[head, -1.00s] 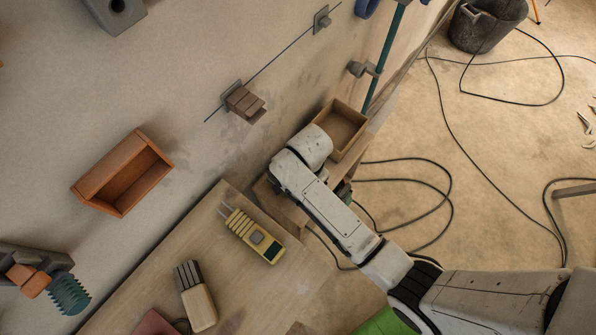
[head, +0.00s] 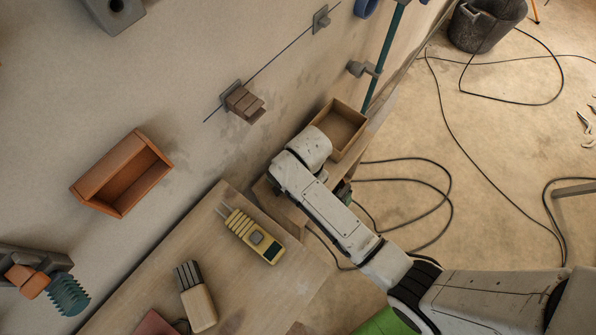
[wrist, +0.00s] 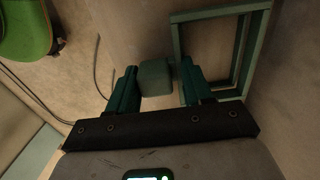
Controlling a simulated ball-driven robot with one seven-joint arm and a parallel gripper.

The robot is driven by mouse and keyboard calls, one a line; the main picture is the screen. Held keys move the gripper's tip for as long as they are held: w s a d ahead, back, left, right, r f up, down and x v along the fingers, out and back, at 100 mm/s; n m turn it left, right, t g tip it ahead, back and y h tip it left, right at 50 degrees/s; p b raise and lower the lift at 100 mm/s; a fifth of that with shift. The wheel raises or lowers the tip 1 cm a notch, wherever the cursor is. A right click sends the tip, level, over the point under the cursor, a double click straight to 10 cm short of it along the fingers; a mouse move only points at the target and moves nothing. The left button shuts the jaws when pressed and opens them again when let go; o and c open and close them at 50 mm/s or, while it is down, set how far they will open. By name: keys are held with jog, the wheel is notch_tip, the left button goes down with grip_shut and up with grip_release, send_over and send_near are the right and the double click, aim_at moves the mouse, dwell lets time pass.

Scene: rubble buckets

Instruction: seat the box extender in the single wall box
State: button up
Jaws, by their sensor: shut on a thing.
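My gripper (wrist: 158,68) shows in the wrist view with its two dark teal fingers on either side of a small grey-green block. The block appears to be a grip on the box extender, a thin green square frame (wrist: 179,45) to the right. The right finger covers the near left corner of the frame, so the join between block and frame is hidden. The frame's opening is empty, with a plain tan surface behind it. I cannot pick out the single wall box with certainty in either view.
On the wall in the head view are a reddish-brown open box (head: 125,186), an open tan box (head: 352,113) and a bracket with brown blocks (head: 245,103). A yellow tester (head: 253,238) lies on the wooden bench (head: 190,245). Black cables (head: 435,180) loop over the floor.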

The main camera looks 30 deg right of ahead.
jog(key=shift+r, duration=0.4)
notch_tip(320, 180, up, 2)
jog(key=shift+w+r, duration=0.1)
jog(key=shift+r, duration=0.1)
jog(key=s+r, duration=0.3)
jog(key=s, duration=0.1)
jog(key=s+a+r+p, duration=0.1)
jog(key=s+r, duration=0.2)
jog(key=s, duration=0.2)
jog(key=s+r, duration=0.3)
jog(key=s, duration=0.2)
jog(key=shift+a+r, duration=0.3)
jog(key=shift+r, duration=0.1)
jog(key=o, duration=0.5)
jog(key=c, duration=0.8)
